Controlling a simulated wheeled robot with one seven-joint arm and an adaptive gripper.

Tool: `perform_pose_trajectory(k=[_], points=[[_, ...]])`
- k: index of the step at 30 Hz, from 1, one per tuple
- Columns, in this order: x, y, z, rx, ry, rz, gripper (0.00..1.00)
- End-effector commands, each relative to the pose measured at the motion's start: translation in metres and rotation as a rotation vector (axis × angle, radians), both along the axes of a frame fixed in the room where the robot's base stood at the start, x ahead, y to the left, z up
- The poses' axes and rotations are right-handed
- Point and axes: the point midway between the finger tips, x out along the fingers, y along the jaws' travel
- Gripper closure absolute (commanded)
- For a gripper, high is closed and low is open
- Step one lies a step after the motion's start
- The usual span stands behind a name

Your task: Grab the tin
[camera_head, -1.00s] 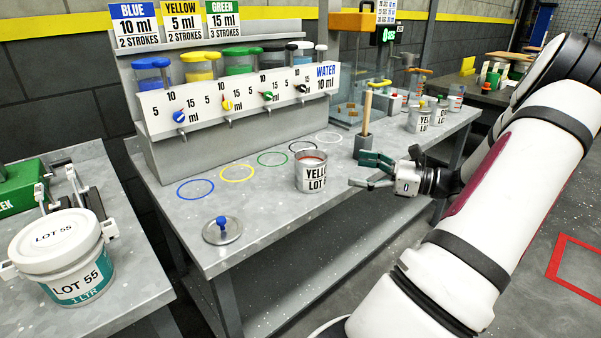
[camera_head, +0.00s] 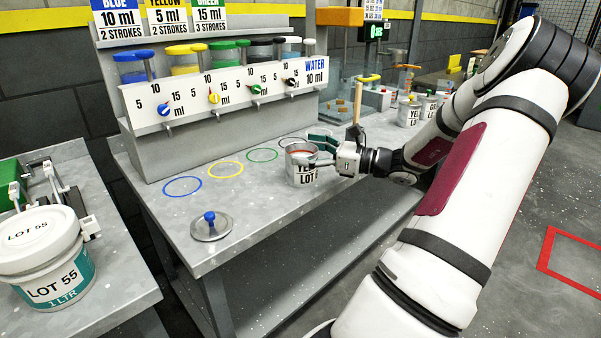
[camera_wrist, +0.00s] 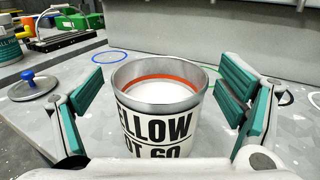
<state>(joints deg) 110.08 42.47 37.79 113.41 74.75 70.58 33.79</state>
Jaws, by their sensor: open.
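The tin (camera_head: 303,174) is a silver open-topped can with a white label in black letters, reading YELLOW and a LOT number. It stands upright on the grey workbench (camera_head: 262,222). In the wrist view the tin (camera_wrist: 158,128) shows pale contents and an orange-red band inside its rim. My gripper (camera_head: 318,149) is at the tin from the right in the head view. In the wrist view my gripper (camera_wrist: 160,108) is open, with one green-padded finger on each side of the tin and a gap visible on both sides.
A lid with a blue knob (camera_head: 210,226) lies on the bench to the left. Coloured rings, including a yellow ring (camera_head: 225,163), mark the bench behind. The dispenser (camera_head: 230,95) stands at the back. A LOT 55 pail (camera_head: 45,262) stands on the left table.

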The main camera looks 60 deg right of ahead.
Motion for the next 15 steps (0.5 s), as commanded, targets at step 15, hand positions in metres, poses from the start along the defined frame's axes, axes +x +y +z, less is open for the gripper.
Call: perform_pose_trajectory(k=[15], points=[[0.0144, 0.0033, -0.0003, 0.001, 0.001, 0.0, 0.39]])
